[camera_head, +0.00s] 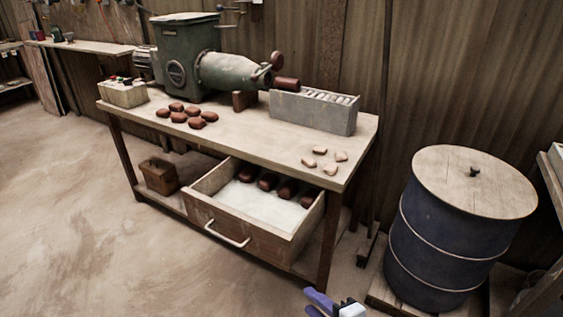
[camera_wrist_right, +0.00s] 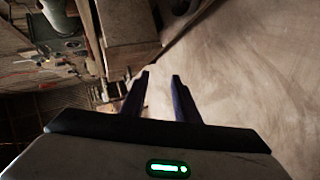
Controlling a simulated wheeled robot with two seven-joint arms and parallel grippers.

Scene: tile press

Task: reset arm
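My right gripper (camera_head: 312,301) shows at the bottom edge of the head view, low in front of the workbench and left of the blue drum. Its purple fingers point left. In the right wrist view my right gripper (camera_wrist_right: 160,80) has its two fingers apart, with only floor between them, so it is open and empty. My left gripper is in neither view.
A workbench (camera_head: 250,135) carries a green press (camera_head: 188,55), a grey box (camera_head: 312,112), several red-brown lumps and several pale pieces. Its drawer (camera_head: 222,223) is pulled out and holds dark rolls. A wood-topped blue drum (camera_head: 440,245) stands right. Floor at left is clear.

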